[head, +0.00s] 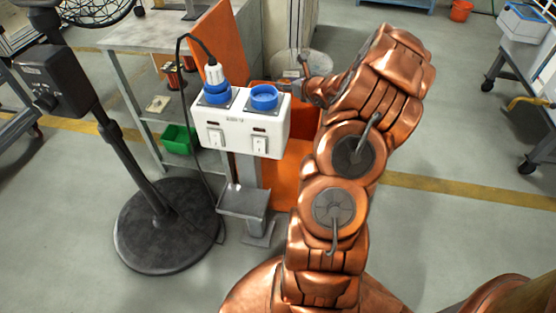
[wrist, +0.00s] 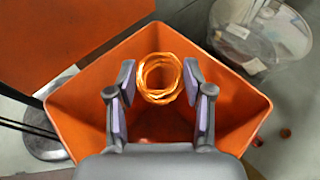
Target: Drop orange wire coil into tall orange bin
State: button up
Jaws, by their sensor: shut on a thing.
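The orange wire coil (wrist: 160,97) is a ring of thin strands between the fingers of my gripper (wrist: 158,98) in the wrist view. My gripper is shut on it, one finger at each side. The tall orange bin (wrist: 85,93) lies below, its open mouth around the coil and fingers in this view. How high the coil is above the rim cannot be told. In the head view the bin (head: 291,185) is partly hidden behind a white socket box and my arm. My gripper (head: 301,72) is at the bin's far side there; the coil cannot be made out.
A clear round tub (wrist: 259,36) stands beside the bin at the upper right of the wrist view. The white socket box (head: 243,122) on a post stands in front of the bin. An orange panel (wrist: 70,35) is at the upper left. A black round stand base (head: 169,226) is at left.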

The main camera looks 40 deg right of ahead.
jog(key=shift+f+b, duration=0.8)
jog(key=shift+f, duration=0.9)
jog(key=o, duration=1)
jog(key=shift+s, duration=0.1)
jog(key=v, duration=1.2)
